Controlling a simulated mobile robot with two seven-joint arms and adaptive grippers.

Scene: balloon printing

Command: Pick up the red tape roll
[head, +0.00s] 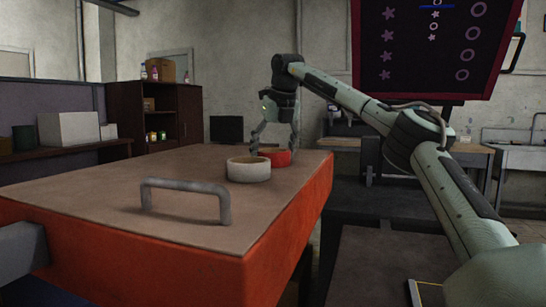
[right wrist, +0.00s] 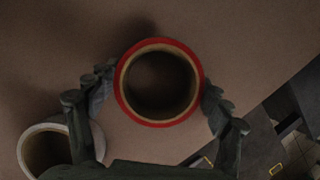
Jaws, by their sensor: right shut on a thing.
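The red tape roll (head: 279,158) lies on the brown top of the orange box-like table (head: 120,210), near its far right edge. In the right wrist view the red tape roll (right wrist: 123,92) is a red ring around a tan core. My right gripper (head: 273,150) reaches down over it from above. In the right wrist view its fingers (right wrist: 158,95) press on the left and right sides of the ring. A white tape roll (head: 249,171) stands just in front of the red one and partly hides it. My left gripper is not in view.
A grey metal handle (head: 185,188) rises from the near part of the tabletop. The white tape roll also shows in the right wrist view (right wrist: 28,150), beside the left finger. The table's right edge drops off close to the rolls. The tabletop's left side is clear.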

